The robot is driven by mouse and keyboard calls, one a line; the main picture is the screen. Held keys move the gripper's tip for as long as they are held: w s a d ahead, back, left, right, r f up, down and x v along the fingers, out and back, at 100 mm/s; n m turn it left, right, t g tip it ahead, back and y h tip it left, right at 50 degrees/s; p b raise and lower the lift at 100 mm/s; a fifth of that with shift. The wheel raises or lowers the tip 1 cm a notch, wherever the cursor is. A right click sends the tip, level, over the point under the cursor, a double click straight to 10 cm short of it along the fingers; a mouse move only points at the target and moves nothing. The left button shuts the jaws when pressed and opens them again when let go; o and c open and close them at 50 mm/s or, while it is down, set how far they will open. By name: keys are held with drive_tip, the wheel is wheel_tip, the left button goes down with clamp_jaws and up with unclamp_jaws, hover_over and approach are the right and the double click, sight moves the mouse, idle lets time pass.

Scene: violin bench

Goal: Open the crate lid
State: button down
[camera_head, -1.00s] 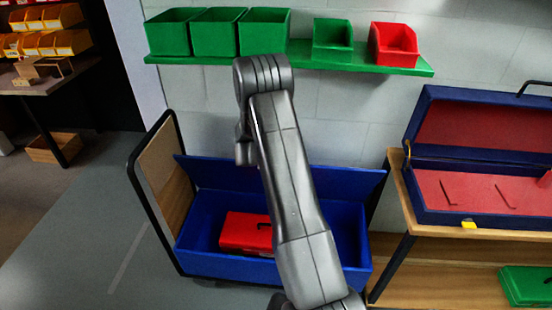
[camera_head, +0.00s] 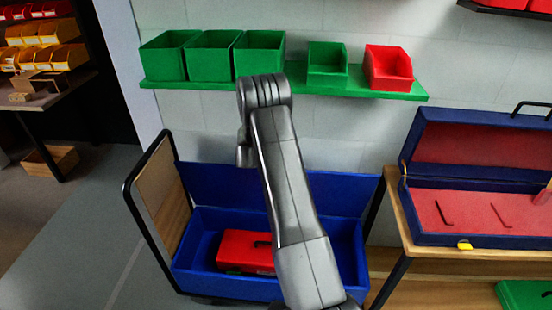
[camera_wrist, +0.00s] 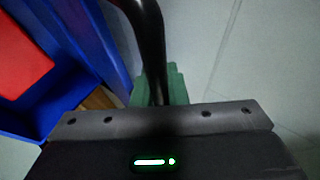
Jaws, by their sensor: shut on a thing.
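The blue crate (camera_head: 347,255) stands on a trolley, with a red toolbox (camera_head: 245,250) inside. Its blue lid (camera_head: 335,193) is raised along the back and leans near the wall. My arm crosses in front and hides part of the lid and crate. In the wrist view, my gripper (camera_wrist: 158,88), with green fingers, is shut on a black curved handle (camera_wrist: 150,25). The blue crate (camera_wrist: 88,45) and red toolbox (camera_wrist: 18,55) show at the left there. Where the handle joins the lid is hidden.
A green shelf (camera_head: 400,96) with green and red bins runs along the wall above. The trolley's black frame (camera_head: 141,222) stands at the left. An open blue case (camera_head: 420,222) sits on a wooden table at the right.

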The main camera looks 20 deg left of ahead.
drive_tip(key=c, duration=1.5)
unclamp_jaws()
drive_tip(key=shift+f, duration=0.3)
drive_tip(key=shift+o, duration=0.2)
drive_tip(key=shift+r, duration=0.15)
drive_tip(key=b+v, duration=0.2)
drive_tip(key=v, duration=1.2)
drive_tip(key=shift+w+d, duration=0.1)
drive_tip(key=shift+w, duration=0.05)
drive_tip(key=p+x, duration=0.2)
drive_tip(key=x, duration=1.2)
drive_tip(key=shift+s, duration=0.3)
